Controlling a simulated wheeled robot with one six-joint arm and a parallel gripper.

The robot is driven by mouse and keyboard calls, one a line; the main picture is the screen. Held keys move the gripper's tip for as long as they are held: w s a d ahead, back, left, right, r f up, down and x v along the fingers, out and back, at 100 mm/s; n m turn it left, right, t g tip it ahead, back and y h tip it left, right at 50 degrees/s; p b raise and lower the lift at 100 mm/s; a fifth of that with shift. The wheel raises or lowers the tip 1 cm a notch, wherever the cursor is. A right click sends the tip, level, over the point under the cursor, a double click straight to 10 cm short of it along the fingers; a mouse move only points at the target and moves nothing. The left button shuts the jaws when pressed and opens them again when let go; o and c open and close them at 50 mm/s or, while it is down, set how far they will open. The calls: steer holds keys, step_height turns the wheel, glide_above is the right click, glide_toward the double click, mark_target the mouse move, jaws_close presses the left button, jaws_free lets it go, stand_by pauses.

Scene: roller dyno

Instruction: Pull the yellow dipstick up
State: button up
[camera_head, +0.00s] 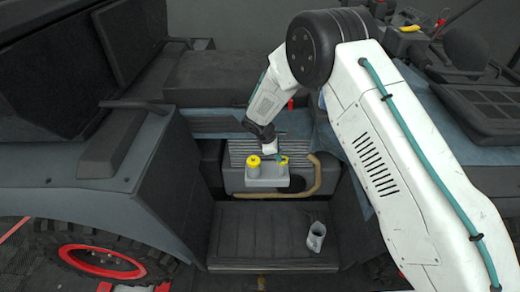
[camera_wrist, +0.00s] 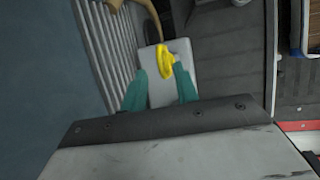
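The dipstick's shaft is hidden.
A tan hose (camera_head: 302,190) curves around the right side. A grey jug-like container (camera_head: 316,237) stands on the dark step (camera_head: 262,240) below. Dark vehicle panels (camera_head: 150,160) enclose the recess.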

steer(key=a, duration=0.2)
step_height(320, 180, up, 7)
glide_above(281, 164)
steer(key=shift+d+r, duration=0.15)
steer(key=shift+d, duration=0.15)
steer(key=shift+w, duration=0.1)
steer(key=shift+m, duration=0.3)
